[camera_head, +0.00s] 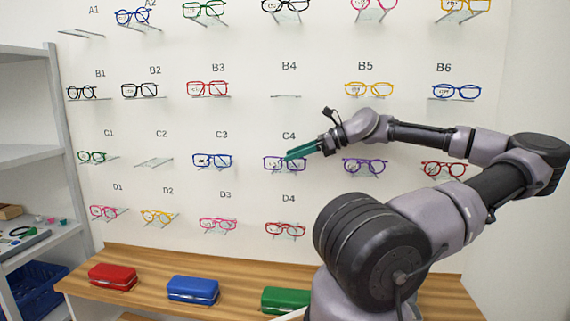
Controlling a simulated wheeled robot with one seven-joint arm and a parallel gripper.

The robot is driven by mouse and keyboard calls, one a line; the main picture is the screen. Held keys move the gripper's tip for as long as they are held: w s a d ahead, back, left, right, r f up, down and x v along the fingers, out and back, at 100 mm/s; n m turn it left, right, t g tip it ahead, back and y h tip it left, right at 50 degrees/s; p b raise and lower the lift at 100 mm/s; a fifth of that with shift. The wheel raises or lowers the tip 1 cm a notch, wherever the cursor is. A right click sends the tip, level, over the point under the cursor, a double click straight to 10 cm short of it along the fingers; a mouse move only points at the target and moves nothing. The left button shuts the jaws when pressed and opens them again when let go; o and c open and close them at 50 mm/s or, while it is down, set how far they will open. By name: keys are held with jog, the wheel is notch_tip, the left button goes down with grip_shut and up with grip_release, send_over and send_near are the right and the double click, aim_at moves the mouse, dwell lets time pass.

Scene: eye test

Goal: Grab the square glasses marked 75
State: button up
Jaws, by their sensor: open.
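Many glasses sit on small wall shelves; their lens markings are too small to read, so I cannot tell which is marked 75. Purple square-looking glasses (273,163) sit under label C4. My gripper (290,155) has green fingers, open, in front of the right part of these glasses and partly hiding them. I cannot tell whether the fingers touch the frame. Other square-looking pairs are the blue glasses (212,160) at C3, the red glasses (207,89) at B3 and the black glasses (139,90) at B2.
Purple round-looking glasses (365,166) are just right of my gripper, below my arm. Red glasses (285,228) hang below at D4. Shelves B4 (286,96) and C2 (154,162) are empty. Red (112,277), blue (193,290) and green (286,299) cases stand on the wooden counter (145,265).

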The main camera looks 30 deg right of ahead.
jog(key=shift+w+a+f, duration=0.2)
jog(key=shift+a, duration=0.1)
grip_shut()
jog(key=shift+r, duration=0.1)
